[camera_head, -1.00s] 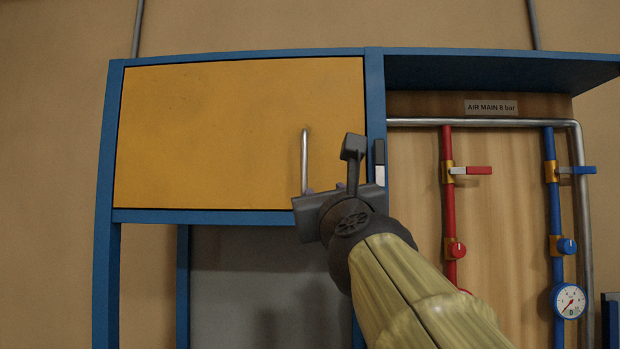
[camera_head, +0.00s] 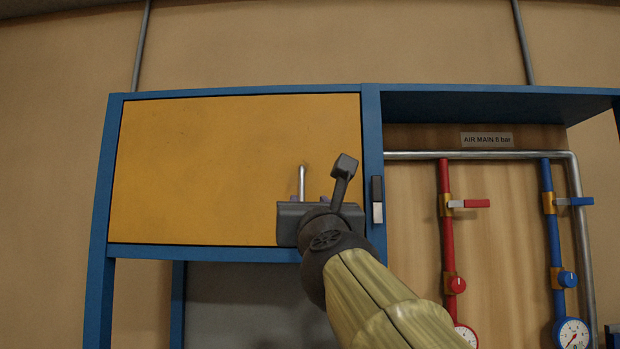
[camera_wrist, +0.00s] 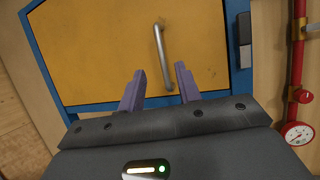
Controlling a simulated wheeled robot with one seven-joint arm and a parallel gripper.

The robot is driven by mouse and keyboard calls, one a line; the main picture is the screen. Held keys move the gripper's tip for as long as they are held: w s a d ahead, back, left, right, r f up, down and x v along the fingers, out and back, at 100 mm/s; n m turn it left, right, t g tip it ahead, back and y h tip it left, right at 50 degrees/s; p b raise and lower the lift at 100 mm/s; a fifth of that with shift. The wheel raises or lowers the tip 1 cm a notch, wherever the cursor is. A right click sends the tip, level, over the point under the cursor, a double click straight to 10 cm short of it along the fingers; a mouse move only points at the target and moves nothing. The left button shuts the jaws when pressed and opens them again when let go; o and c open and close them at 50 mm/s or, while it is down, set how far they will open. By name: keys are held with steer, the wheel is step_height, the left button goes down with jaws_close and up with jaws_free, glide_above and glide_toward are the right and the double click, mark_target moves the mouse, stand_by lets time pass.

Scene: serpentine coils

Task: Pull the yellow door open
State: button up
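The yellow door (camera_head: 220,165) is shut flush in its blue frame (camera_head: 371,150). Its upright silver handle (camera_head: 302,180) is near the door's right edge; its lower part is hidden behind my gripper in the head view. In the wrist view the yellow door (camera_wrist: 100,50) fills the upper part, and the handle (camera_wrist: 162,55) stands tilted a little. My gripper (camera_wrist: 159,82) is open, its two purple fingers apart on either side of the handle's lower end in the picture. I cannot tell how far the fingertips are from the handle. Nothing is held.
A grey and black latch-like piece (camera_head: 377,200) sits on the blue post right of the door. Further right are a red pipe (camera_head: 447,240) and a blue pipe (camera_head: 552,230) with valves and gauges. A blue shelf (camera_head: 490,105) juts out above them.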

mark_target(302, 186)
steer(key=p+x, duration=0.4)
steer(key=x, duration=0.1)
steer(key=p+x, duration=0.5)
steer(key=x, duration=0.1)
steer(key=shift+w+r, duration=0.2)
steer(key=shift+r, duration=0.15)
steer(key=shift+w+a+p, duration=0.15)
steer(key=shift+w+p, duration=0.35)
steer(key=shift+w, duration=0.15)
jaws_close()
